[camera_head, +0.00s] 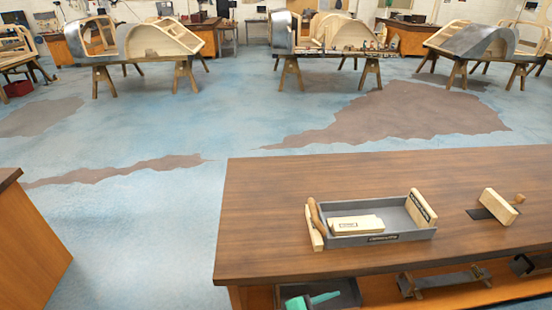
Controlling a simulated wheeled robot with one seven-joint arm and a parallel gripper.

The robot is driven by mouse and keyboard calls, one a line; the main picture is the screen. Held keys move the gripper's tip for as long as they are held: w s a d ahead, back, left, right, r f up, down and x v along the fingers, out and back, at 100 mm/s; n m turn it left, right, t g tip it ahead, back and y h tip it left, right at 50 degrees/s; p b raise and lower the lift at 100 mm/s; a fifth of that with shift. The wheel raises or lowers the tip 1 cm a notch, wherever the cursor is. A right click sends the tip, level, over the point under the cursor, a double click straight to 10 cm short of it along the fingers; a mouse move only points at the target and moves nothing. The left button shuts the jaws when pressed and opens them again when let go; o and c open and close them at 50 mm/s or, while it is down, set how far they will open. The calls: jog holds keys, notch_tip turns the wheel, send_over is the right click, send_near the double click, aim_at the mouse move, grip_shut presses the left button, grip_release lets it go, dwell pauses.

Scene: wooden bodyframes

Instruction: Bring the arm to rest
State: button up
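My arm and gripper do not show in the head view. A wooden workbench (270,220) fills the lower right of the picture. On it sits a grey tray (378,239) with light wooden end pieces. A pale wooden block (356,224) with a small label lies in the tray. A brown rounded handle (316,214) stands at the tray's left end. To the right, a light wooden block (499,206) rests on a dark flat patch of the bench top.
A shelf under the bench holds a teal tool (312,300) and a dark metal tool (445,281). Another wooden bench (30,240) stands at the left edge. Blue, patched floor (150,230) lies open between them. Wooden bodyframes on trestles (160,40) stand at the back.

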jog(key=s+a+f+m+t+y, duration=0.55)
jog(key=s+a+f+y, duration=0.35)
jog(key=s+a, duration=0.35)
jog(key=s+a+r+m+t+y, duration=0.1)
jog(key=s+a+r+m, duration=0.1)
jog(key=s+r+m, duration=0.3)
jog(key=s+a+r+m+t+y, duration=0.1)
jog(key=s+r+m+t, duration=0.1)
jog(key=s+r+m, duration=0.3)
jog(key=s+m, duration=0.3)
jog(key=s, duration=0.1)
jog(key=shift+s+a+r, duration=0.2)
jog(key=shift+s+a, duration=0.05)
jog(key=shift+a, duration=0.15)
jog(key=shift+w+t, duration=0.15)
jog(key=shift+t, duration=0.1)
